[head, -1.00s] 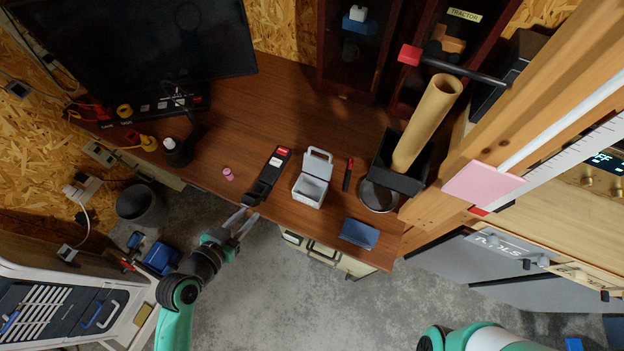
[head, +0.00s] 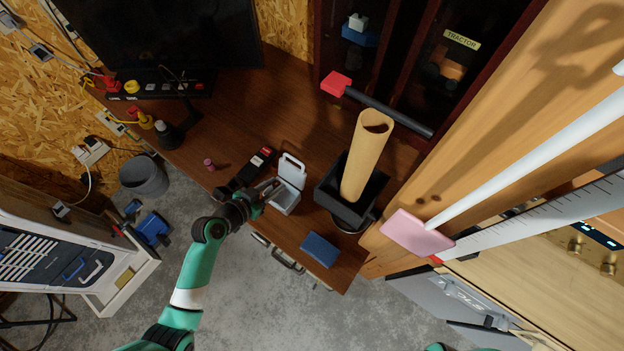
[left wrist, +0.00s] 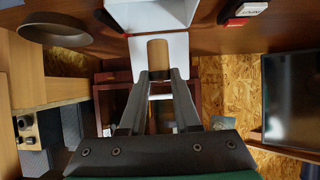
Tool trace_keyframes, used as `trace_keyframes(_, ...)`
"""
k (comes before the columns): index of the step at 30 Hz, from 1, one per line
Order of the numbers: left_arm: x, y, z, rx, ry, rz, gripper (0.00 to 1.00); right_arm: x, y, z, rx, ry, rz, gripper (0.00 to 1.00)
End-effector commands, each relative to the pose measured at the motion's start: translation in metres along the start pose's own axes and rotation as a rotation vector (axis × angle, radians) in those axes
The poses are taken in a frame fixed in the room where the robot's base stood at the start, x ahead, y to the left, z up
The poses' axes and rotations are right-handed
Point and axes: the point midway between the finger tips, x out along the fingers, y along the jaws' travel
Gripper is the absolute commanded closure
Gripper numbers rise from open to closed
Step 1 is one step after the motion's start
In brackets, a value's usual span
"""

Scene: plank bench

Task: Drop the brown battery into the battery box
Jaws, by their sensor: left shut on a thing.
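The brown battery (left wrist: 158,52) shows in the left wrist view as a short tan cylinder between my left fingertips. My left gripper (left wrist: 158,75) is shut on it. In the head view my left gripper (head: 268,190) is at the left side of the open white battery box (head: 286,203), close to its opening; the battery is too small to make out there. The box's lid (head: 293,170) stands open at the back. The box also shows in the left wrist view (left wrist: 150,14), beyond the battery. My right gripper is not in view.
A black and red device (head: 252,167) lies left of the box, with a small pink cylinder (head: 209,164) farther left. A black bin (head: 330,205) holding a cardboard tube (head: 366,155) stands to the right. A blue block (head: 319,250) lies near the desk's front edge.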

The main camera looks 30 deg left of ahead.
Motion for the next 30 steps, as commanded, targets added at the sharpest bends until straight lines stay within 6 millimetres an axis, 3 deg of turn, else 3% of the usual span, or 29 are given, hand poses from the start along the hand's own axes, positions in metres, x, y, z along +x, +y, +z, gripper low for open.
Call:
trace_keyframes(3, 0.003, -0.009, -0.015, 0.002, 0.019, -0.012, 1.00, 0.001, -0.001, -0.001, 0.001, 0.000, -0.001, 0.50)
trace_keyframes(8, 0.004, -0.011, -0.017, 0.003, 0.024, -0.016, 1.00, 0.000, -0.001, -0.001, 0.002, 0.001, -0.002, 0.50)
trace_keyframes(24, 0.032, -0.011, 0.033, 0.003, 0.023, -0.015, 1.00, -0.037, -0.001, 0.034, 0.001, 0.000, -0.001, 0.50)
trace_keyframes(30, 0.033, -0.012, 0.035, 0.003, 0.024, -0.015, 1.00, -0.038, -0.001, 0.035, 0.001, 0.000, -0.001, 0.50)
